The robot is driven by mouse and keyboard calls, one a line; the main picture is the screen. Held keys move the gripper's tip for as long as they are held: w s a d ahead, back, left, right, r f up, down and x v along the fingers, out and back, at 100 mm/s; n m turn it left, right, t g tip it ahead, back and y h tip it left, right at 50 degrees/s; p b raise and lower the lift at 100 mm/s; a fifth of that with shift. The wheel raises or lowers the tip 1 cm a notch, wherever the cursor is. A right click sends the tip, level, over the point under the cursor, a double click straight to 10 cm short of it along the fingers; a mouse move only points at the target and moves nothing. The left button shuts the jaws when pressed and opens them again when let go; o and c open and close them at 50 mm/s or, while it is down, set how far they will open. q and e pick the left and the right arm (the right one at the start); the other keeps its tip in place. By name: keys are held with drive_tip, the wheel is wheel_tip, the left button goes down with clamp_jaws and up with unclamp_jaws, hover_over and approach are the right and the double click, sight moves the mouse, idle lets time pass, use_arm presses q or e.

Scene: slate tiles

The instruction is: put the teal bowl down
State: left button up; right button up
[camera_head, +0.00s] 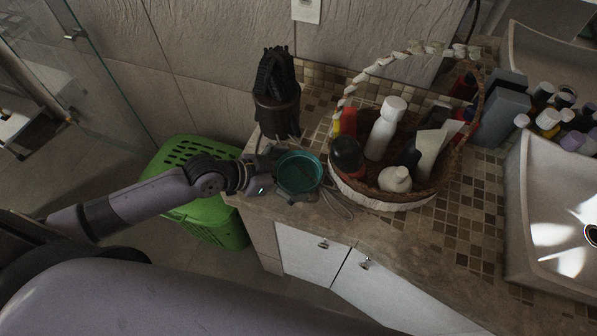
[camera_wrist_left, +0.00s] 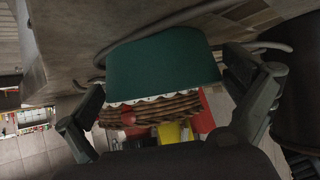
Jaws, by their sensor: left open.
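The teal bowl (camera_head: 299,173) is at the left end of the stone counter, upright with its open top showing. My left gripper (camera_head: 288,176) reaches it from the left and is open, with a finger on either side of the bowl. In the left wrist view the bowl (camera_wrist_left: 163,70) fills the space between the two fingers of my left gripper (camera_wrist_left: 166,84), with the counter right beside its base. The bowl looks to rest on the counter, though the contact line is hard to see. My right gripper is in neither view.
A wicker basket (camera_head: 385,200) of bottles stands close to the right of the bowl. A dark brush-like object in a holder (camera_head: 277,108) stands behind it. A green laundry basket (camera_head: 225,225) is on the floor at left.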

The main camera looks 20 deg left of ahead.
use_arm(q)
drive_tip(key=shift+x, duration=1.05)
drive_tip(key=shift+a, duration=0.1)
drive_tip(key=shift+c, duration=0.6)
drive_tip(key=c, duration=0.8)
drive_tip(key=shift+r, duration=0.1)
drive_tip(key=shift+c, duration=0.2)
